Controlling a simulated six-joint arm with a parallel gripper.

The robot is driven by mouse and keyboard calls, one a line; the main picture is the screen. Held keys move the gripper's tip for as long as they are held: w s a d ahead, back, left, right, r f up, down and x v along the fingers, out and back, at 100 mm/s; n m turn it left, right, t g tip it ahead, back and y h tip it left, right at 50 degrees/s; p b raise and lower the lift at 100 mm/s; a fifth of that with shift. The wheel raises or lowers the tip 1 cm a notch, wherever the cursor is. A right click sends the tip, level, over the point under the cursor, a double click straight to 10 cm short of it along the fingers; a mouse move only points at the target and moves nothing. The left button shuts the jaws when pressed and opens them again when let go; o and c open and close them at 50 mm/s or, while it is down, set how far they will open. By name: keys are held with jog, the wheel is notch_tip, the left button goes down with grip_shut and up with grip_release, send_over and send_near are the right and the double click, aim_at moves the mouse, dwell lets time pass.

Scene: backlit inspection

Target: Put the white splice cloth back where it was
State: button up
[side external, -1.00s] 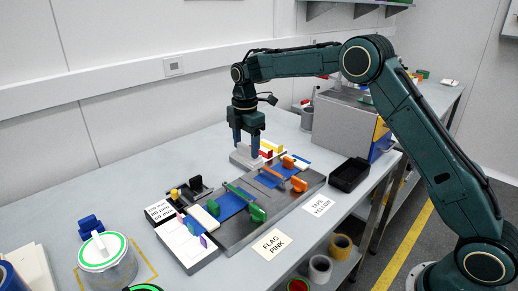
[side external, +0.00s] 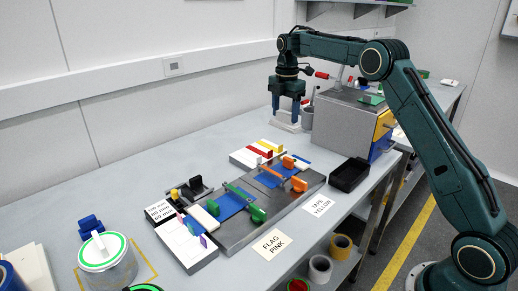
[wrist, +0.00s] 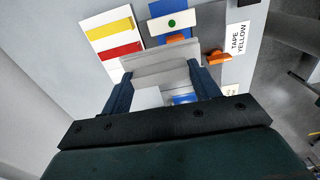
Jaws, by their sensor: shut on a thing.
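My gripper (side external: 287,112) is shut on a pale grey-white piece, taken to be the white splice cloth (side external: 284,124). It is near the back of the bench, left of the grey cabinet, and the piece hangs below the fingers. In the wrist view the cloth (wrist: 160,63) spans the space between the two fingers of my gripper (wrist: 160,80), and part of it is hidden. I cannot tell whether its lower edge touches the bench.
A white board (side external: 250,159) with red and yellow strips lies on the bench. The grey fixture plate (side external: 237,239) carries blue sheets with orange and green clamps. A black tray (side external: 349,175) and grey cabinet (side external: 340,131) stand to the right. The bench behind the board is clear.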

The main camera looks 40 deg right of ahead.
jog(key=s+d+r, duration=0.1)
jog(key=d+r, duration=0.1)
jog(key=d, duration=0.3)
jog(key=s+d+r, duration=0.1)
jog(key=s+d, duration=0.1)
jog(key=d, duration=0.3)
jog(key=shift+s+d+r, duration=0.3)
jog(key=shift+d+r, duration=0.05)
jog(key=shift+f, duration=0.1)
notch_tip(320, 180, down, 14)
jog(key=shift+f, duration=0.1)
jog(key=shift+f, duration=2.8)
jog(key=shift+f, duration=0.15)
jog(key=o, duration=0.9)
jog(key=shift+o, duration=0.2)
